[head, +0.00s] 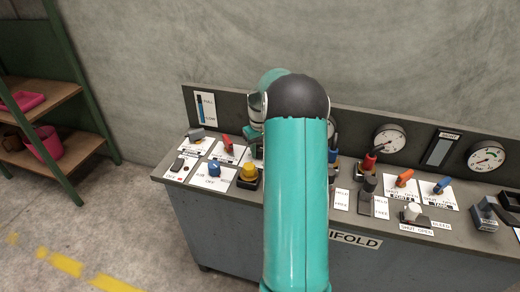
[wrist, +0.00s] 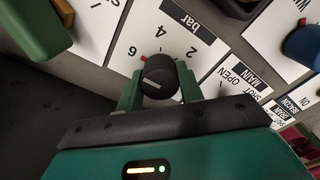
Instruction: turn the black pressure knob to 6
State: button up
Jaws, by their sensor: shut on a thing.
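The black pressure knob (wrist: 160,77) is in the middle of the wrist view, on a white plate (wrist: 184,27) marked "bar" with the numbers 2, 4 and 6. My gripper (wrist: 159,88) is shut on the knob, with a green finger on each side. A short pale line shows on the knob's face. A small red mark shows at the knob's upper left edge, toward the 6; I cannot tell whether it belongs to the knob or the plate.
A grey console (head: 232,203) carries several controls, including a yellow button (head: 248,173), a blue knob (head: 214,169), a red lever (head: 370,161) and a white knob (head: 412,210). Gauges (head: 389,140) line its back panel. A green shelf (head: 50,125) stands at left.

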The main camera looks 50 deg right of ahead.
aim_at(260, 148)
dwell(0.4)
jog(key=o, duration=1)
notch_tip(260, 148, up, 14)
dwell(0.3)
